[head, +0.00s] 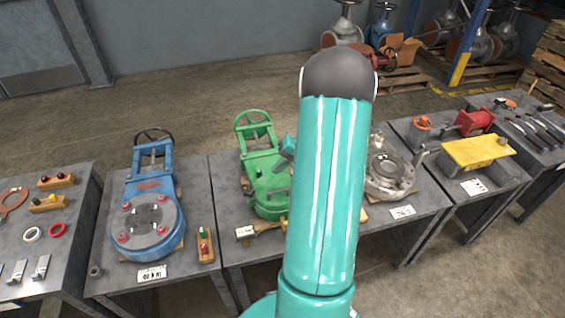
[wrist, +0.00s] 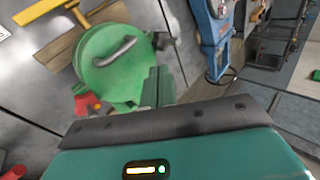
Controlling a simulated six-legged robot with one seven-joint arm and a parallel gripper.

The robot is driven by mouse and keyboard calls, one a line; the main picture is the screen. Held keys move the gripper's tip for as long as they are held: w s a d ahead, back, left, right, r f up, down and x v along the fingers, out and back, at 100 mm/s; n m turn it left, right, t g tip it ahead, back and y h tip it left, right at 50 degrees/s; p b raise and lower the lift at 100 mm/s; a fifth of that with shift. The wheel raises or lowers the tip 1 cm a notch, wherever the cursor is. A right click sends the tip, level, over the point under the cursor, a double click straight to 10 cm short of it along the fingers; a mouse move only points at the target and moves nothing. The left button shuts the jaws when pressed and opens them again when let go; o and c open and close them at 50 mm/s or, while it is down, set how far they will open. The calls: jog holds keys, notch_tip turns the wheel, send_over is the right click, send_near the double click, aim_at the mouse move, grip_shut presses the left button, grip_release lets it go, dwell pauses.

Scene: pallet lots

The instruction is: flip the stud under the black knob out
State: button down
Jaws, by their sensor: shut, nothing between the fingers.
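A green valve body with a round cover (head: 270,190) lies on the middle table, partly hidden by my arm in the head view. In the wrist view its round green cover (wrist: 108,62) carries a curved grey handle (wrist: 115,52). A dark knob-like part (wrist: 163,40) is at the cover's rim; I cannot tell for sure that it is the black knob, and its stud is not clear. A red part (wrist: 82,105) and an orange part (wrist: 93,101) are at another edge. My gripper (wrist: 158,86) is shut and empty, over or beside the cover's edge; contact is unclear.
A blue valve (head: 150,215) stands to the left and a grey flanged valve (head: 388,170) to the right. Wooden blocks with coloured knobs (head: 205,246) lie on the tables. A yellow-topped part (head: 475,152) is farther right.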

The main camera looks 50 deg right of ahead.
send_near(249, 192)
jog(key=shift+w+d+f, duration=0.3)
jog(key=shift+d+f, duration=0.2)
jog(key=shift+f, duration=0.05)
jog(key=shift+w+a+f, duration=0.15)
jog(key=shift+w+a, duration=0.7)
jog(key=shift+w, duration=0.05)
jog(key=shift+w+a+f, duration=0.1)
jog(key=shift+w+a, duration=0.35)
jog(key=shift+w+a, duration=0.2)
jog(key=shift+a, duration=0.1)
